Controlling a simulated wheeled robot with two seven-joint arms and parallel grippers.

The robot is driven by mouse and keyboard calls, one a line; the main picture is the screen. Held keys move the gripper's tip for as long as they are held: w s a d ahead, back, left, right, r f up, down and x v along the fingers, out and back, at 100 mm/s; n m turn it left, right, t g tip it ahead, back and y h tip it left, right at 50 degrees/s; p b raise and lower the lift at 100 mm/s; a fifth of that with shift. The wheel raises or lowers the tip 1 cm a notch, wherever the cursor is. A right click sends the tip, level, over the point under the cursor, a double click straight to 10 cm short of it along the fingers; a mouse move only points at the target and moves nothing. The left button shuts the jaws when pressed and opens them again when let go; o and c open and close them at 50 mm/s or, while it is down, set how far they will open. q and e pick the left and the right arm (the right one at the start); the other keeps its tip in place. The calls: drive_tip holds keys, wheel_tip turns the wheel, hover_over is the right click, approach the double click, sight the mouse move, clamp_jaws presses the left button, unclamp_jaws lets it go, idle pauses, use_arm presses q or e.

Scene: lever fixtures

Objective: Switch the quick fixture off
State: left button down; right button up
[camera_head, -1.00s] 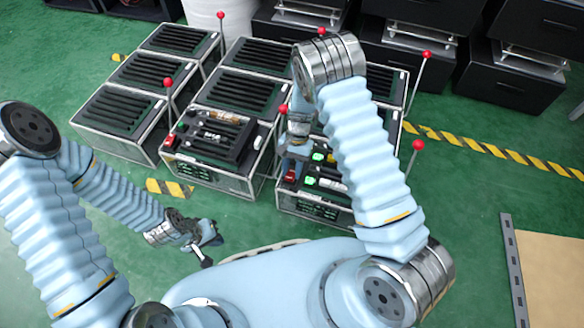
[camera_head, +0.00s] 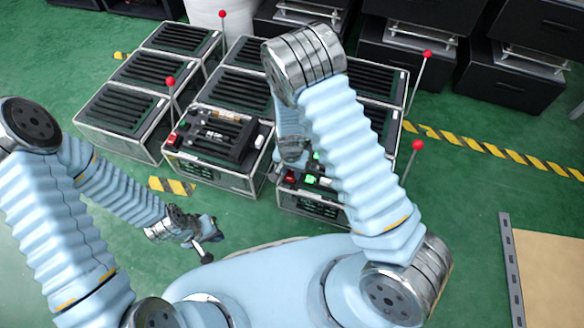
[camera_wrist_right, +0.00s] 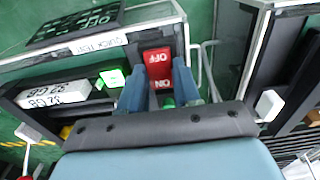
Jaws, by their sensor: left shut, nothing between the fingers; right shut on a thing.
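The quick fixture (camera_head: 310,207) is the near box on the right in the head view, partly hidden under my right arm. Its label "QUICK TEST" (camera_wrist_right: 100,45) shows in the right wrist view. Its red rocker switch (camera_wrist_right: 158,62) is marked OFF and ON, and also shows in the head view (camera_head: 290,177). My right gripper (camera_wrist_right: 161,92) has its blue fingers on both sides of the red switch, shut on it. Green lights (camera_wrist_right: 112,78) glow beside it. My left gripper (camera_head: 207,247) is shut and empty, low over the floor at the left.
A similar fixture (camera_head: 205,173) with its own red switch stands just left. More slatted boxes stand behind. Red-ball levers rise nearby, one (camera_head: 417,146) right of the quick fixture. A tan board (camera_head: 550,270) lies at the right; green floor between is free.

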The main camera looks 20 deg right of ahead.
sight(290, 179)
drive_tip(key=shift+t, duration=0.3)
drive_tip(key=o, duration=1.1)
drive_tip(key=shift+c, duration=0.2)
wheel_tip(290, 179, up, 14)
drive_tip(key=s+p, duration=0.1)
drive_tip(key=p, duration=0.2)
drive_tip(key=shift+s+a+f, duration=0.15)
drive_tip(key=shift+s+a, duration=0.05)
drive_tip(key=shift+a, duration=0.25)
